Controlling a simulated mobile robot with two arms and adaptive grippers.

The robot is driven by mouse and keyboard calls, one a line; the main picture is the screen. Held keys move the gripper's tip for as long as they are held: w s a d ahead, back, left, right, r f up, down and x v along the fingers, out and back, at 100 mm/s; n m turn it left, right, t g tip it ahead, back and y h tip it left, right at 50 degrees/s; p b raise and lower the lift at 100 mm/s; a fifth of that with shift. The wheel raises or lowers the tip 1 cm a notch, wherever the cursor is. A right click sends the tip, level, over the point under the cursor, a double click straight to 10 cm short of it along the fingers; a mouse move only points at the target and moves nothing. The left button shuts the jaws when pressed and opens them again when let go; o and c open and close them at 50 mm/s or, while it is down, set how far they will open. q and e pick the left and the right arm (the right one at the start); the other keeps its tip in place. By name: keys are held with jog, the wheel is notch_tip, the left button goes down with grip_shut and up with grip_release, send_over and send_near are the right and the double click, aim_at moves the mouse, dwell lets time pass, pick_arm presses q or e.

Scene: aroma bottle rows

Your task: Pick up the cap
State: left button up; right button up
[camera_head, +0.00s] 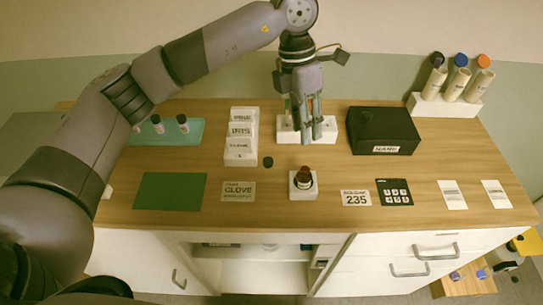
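A small dark round cap (268,162) lies on the wooden tabletop, left of centre and beside the stepped white rack. A brown bottle (303,181) stands upright in a small white holder (303,192), to the right of and nearer than the cap. My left gripper (311,134) reaches down from above, in front of a white block, to the right of and behind the cap, apart from it. Its fingers point downward, and I cannot tell how far apart they are. Nothing clearly shows between them. My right gripper is out of view.
A stepped white rack (241,156) with labels stands left of the cap. A black box (382,130) stands at the right, near a white rack (443,105) of capped tubes. A green mat (170,191), cards and a keypad (394,192) lie along the front.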

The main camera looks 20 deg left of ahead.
pick_arm(q)
jog(key=w+a+r+n+y, duration=0.1)
jog(key=w+a+r+y, duration=0.15)
jog(key=a, duration=0.45)
jog(key=p, duration=0.4)
send_over(268, 161)
jog(key=shift+t+y, duration=0.25)
jog(key=shift+t, duration=0.05)
jog(key=f, duration=1.1)
jog(key=shift+w+d, duration=0.15)
jog(key=shift+w, duration=0.1)
jog(key=shift+f+p, duration=0.3)
jog(key=shift+f, duration=0.25)
jog(key=shift+f+p, duration=0.25)
jog(key=shift+p, duration=0.1)
notch_tip(268, 161, down, 5)
jog(key=shift+s+r+p, duration=0.1)
jog(key=shift+r+p, duration=0.1)
jog(key=shift+p, duration=1.05)
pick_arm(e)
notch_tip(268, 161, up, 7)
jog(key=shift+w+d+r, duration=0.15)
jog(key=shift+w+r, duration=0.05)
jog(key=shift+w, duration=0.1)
pick_arm(q)
jog(key=shift+c, duration=0.5)
jog(key=c, duration=0.4)
